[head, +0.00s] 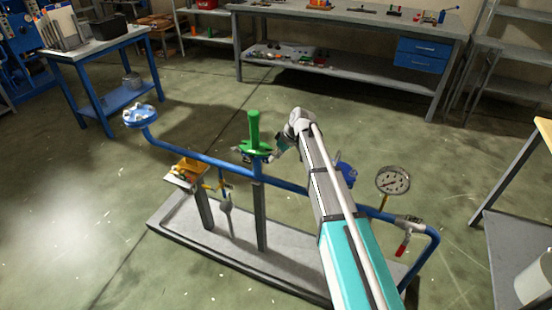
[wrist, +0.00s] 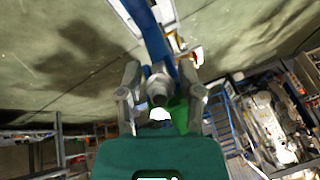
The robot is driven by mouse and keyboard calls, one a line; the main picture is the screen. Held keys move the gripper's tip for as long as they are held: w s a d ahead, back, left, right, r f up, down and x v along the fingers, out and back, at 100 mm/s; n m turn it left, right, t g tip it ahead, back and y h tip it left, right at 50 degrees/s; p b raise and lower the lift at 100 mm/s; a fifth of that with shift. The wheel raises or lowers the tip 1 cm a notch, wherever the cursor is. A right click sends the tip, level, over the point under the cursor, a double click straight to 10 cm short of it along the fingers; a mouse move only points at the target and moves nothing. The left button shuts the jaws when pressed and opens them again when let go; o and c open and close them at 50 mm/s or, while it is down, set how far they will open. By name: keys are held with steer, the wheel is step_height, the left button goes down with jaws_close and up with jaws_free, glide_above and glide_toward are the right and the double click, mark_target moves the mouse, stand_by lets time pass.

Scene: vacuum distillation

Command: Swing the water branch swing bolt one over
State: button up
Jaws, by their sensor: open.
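A blue pipe (head: 205,159) runs across a low stand and also shows in the wrist view (wrist: 152,35). At its left end is a round blue flange (head: 140,115) with small pale fittings around its rim. I cannot make out which of these small parts is the water branch swing bolt. A green upright fitting (head: 254,135) stands mid-pipe. My gripper (head: 274,151) is just right of it, partly hidden by my arm. In the wrist view my gripper (wrist: 160,100) is open, with a grey rounded part (wrist: 158,86) and the pipe showing between its fingers. Contact cannot be told.
A yellow fitting (head: 188,170) is left of the green one. A dial gauge (head: 393,181) and a red handle (head: 402,246) are at the right. The grey base plate (head: 215,240) lies on open floor. A workbench (head: 350,70) stands behind.

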jaws_close()
steer(key=shift+r, duration=0.1)
steer(key=shift+a+r+h+p, duration=0.15)
steer(key=shift+r+h+p, duration=0.05)
steer(key=shift+h+p, duration=0.35)
steer(key=shift+f, duration=0.1)
jaws_free()
